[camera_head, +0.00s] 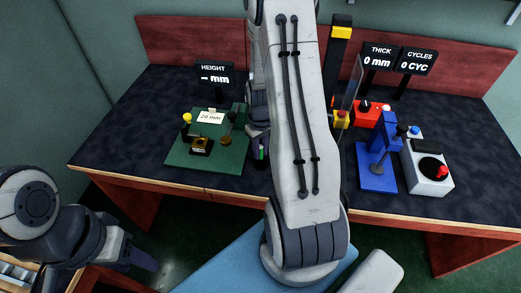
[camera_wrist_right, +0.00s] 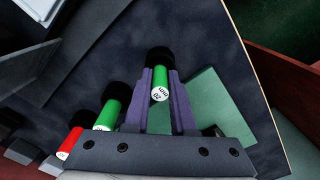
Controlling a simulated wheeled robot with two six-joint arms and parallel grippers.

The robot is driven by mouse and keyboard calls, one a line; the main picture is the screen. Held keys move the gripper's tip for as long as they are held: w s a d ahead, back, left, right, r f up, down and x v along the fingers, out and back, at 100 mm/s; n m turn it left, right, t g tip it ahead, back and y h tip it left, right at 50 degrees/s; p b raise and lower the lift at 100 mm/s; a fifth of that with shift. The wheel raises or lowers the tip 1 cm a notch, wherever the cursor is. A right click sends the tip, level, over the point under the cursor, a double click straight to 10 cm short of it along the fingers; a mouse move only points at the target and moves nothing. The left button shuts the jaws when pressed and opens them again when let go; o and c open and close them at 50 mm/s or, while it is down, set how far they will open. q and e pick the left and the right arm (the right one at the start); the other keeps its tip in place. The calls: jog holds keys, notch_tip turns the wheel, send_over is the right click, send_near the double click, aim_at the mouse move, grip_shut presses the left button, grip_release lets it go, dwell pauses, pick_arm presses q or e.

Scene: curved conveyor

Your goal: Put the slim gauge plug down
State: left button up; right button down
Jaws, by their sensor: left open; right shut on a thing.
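The gauge plug (camera_wrist_right: 160,82) is a green cylinder with a black end and a white face marked 20 mm. It sits between the purple fingers of my right gripper (camera_wrist_right: 163,100), which is shut on it. In the head view a bit of green (camera_head: 261,153) shows by the dark gripper parts, left of my right arm; the arm hides much there. My left gripper (camera_head: 143,262) is open and low at the left, away from the table. The wrist view also shows another green plug (camera_wrist_right: 108,114) and a red plug (camera_wrist_right: 70,143), both with black ends.
A green board (camera_head: 208,155) with a height display (camera_head: 214,75) and a 20 mm card (camera_head: 209,116) is left of my arm. A blue stand (camera_head: 377,165), a red box (camera_head: 369,113) and a grey box (camera_head: 428,175) stand at right. Bare dark tabletop (camera_head: 125,130) lies at left.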

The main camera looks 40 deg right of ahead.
jog(key=c, duration=0.8)
grip_release()
jog(key=shift+f, duration=0.15)
jog(key=shift+o, duration=0.2)
jog(key=shift+r, duration=0.45)
notch_tip(320, 180, up, 12)
jog(key=shift+f+p, duration=0.25)
jog(key=shift+p, duration=0.05)
